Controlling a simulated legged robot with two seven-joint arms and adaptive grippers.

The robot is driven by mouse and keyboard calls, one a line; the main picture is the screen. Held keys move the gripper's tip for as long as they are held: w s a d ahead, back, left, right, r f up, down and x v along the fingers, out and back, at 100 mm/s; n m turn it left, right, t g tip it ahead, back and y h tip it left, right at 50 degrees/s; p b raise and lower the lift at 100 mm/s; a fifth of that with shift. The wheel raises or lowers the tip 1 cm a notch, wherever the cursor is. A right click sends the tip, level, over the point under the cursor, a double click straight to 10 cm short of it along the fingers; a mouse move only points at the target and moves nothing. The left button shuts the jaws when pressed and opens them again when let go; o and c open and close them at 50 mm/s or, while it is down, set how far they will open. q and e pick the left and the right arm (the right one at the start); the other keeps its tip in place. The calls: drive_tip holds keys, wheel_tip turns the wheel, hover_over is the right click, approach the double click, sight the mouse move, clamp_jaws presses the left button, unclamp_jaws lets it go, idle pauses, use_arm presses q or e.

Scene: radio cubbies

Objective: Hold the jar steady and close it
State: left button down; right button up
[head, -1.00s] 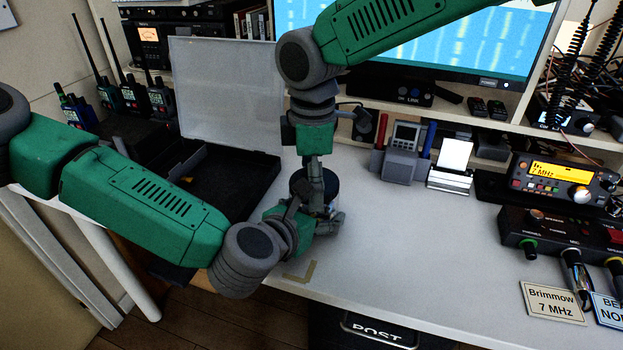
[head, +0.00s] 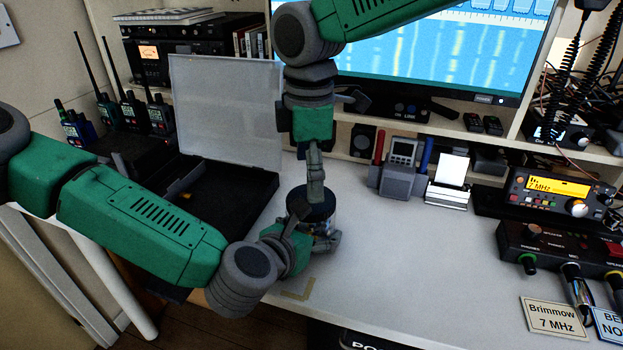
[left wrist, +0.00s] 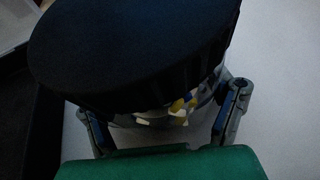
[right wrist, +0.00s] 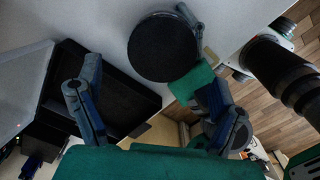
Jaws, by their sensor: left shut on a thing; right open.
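The jar (head: 323,222) stands upright on the desk with a dark round lid (head: 312,204) on top. My left gripper (head: 310,240) is shut around the jar's body from the front. In the left wrist view the black lid (left wrist: 130,45) covers much of the picture, with small white, yellow and blue contents in the jar (left wrist: 170,112) below it. My right gripper (head: 316,190) is above the lid, fingers down. In the right wrist view its fingers (right wrist: 155,100) are spread and empty, with the lid (right wrist: 163,47) apart from them. Whether the lid is tight cannot be seen.
An open black case (head: 225,192) with a raised clear lid stands left of the jar. A grey holder with pens (head: 398,180) is behind right. Radios (head: 560,195) and a control box stand at the right. Desk between is clear; tape corner (head: 298,291) marks the front edge.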

sight(311, 220)
drive_tip(key=shift+w+r+n, duration=0.1)
drive_tip(key=shift+r+n, duration=0.85)
drive_tip(key=shift+n, duration=0.25)
drive_tip(key=shift+r+n, duration=0.45)
drive_tip(key=shift+n, duration=0.05)
drive_tip(key=shift+d, duration=0.1)
drive_tip(key=shift+f, duration=0.2)
wheel_tip(311, 220, down, 8)
drive_tip(key=shift+r, duration=0.1)
